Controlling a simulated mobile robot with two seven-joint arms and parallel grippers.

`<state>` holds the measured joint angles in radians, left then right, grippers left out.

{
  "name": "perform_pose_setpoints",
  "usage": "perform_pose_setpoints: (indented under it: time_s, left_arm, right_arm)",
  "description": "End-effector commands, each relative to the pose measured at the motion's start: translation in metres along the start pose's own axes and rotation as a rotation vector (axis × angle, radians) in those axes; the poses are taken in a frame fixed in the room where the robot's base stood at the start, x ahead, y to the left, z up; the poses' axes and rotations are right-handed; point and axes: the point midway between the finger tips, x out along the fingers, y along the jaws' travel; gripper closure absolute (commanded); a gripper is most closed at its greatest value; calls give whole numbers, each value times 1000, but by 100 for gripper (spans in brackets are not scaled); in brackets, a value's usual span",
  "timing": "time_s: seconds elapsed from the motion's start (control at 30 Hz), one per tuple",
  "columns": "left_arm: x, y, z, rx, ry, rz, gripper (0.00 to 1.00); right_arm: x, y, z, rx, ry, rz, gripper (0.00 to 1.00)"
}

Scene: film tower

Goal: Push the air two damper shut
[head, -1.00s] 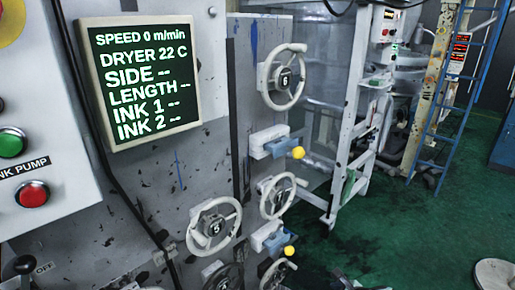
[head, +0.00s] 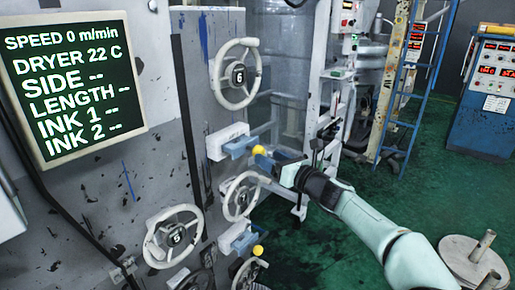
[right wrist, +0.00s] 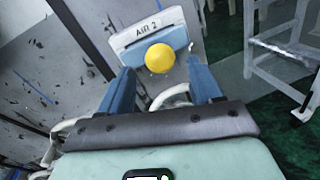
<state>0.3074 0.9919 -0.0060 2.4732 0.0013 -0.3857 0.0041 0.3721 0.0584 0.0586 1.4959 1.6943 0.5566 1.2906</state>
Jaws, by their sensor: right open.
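The air two damper (head: 222,143) is a white block with a blue slide and a yellow ball knob (head: 259,150) on the grey panel. In the right wrist view its label (right wrist: 147,27) reads AIR 2, and the yellow knob (right wrist: 159,58) stands out on the blue slide. My right gripper (head: 273,162) is at the knob, coming from the right. In the right wrist view its blue fingers (right wrist: 161,72) are open, with the knob between and just beyond their tips. I cannot tell whether they touch it. My left gripper is not in view.
A second damper with a yellow knob (head: 258,251) is lower down. Handwheels (head: 237,74) surround the dampers, one (head: 242,196) just below the gripper. A white frame (head: 318,110) and a blue ladder (head: 420,80) stand behind.

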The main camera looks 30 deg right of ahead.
Motion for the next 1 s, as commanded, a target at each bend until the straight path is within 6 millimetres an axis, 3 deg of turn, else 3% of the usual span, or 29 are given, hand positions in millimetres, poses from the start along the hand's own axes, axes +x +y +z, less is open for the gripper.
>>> perform_pose_setpoints:
  time_s: [0.1, 0.3, 0.7, 0.73, 0.77, 0.9, 0.93, 1.0]
  left_arm:
    - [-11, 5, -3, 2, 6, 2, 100]
    - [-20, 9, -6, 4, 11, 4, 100]
    - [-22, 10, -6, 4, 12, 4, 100]
    - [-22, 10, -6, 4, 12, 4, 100]
    - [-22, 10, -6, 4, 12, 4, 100]
    - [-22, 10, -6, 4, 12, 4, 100]
    - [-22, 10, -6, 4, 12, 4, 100]
    - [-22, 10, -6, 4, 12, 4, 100]
  right_arm:
    - [25, 1, 2, 0, 0, 2, 36]
    - [51, 1, 2, 0, 0, 2, 36]
    - [59, 0, 0, -1, 1, 0, 36]
    - [59, 0, 0, -1, 1, 0, 39]
    - [59, 0, 0, -2, 1, 0, 48]
    - [59, 0, 0, -1, 1, 0, 94]
    - [59, 0, 0, -1, 1, 0, 100]
    - [59, 0, 0, -1, 1, 1, 100]
